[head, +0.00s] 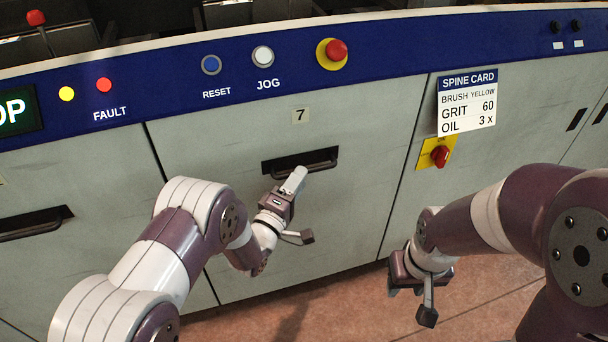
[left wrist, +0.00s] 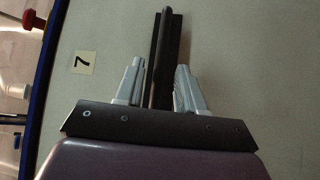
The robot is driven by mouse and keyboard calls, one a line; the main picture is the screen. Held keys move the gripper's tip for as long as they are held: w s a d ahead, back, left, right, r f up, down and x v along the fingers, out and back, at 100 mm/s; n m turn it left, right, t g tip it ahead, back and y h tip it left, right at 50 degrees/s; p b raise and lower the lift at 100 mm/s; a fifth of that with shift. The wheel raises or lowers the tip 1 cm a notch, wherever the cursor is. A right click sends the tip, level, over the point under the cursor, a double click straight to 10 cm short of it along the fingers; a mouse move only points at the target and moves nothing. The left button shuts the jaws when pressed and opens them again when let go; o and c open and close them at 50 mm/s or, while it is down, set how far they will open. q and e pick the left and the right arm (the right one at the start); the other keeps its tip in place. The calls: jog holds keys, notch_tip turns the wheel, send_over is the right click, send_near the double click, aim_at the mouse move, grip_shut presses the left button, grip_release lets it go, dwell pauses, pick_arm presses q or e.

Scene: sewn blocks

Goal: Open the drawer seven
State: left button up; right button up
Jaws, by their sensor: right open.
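Drawer seven is the grey front panel (head: 240,120) marked by a small label "7" (head: 300,115), which also shows in the left wrist view (left wrist: 84,62). It looks closed, flush with the panels beside it. Its dark handle (head: 320,163) is a bar in a black recess; it also shows in the left wrist view (left wrist: 165,40). My left gripper (head: 296,178) is at the handle, with its fingers (left wrist: 160,75) open on either side of the bar. Gaps show between fingers and bar; I cannot tell how deep they reach. My right gripper (head: 410,290) is open, low at the right.
A blue control strip with a RESET button (head: 211,65), a JOG button (head: 263,57) and a red stop button (head: 336,50) runs above. A red knob (head: 439,156) and a spine card (head: 467,101) are on the right panel. Another handle (head: 35,224) is at left.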

pick_arm(q)
jog(key=x, duration=0.3)
jog(key=shift+w+d, duration=0.1)
jog(key=shift+w, duration=0.15)
grip_shut()
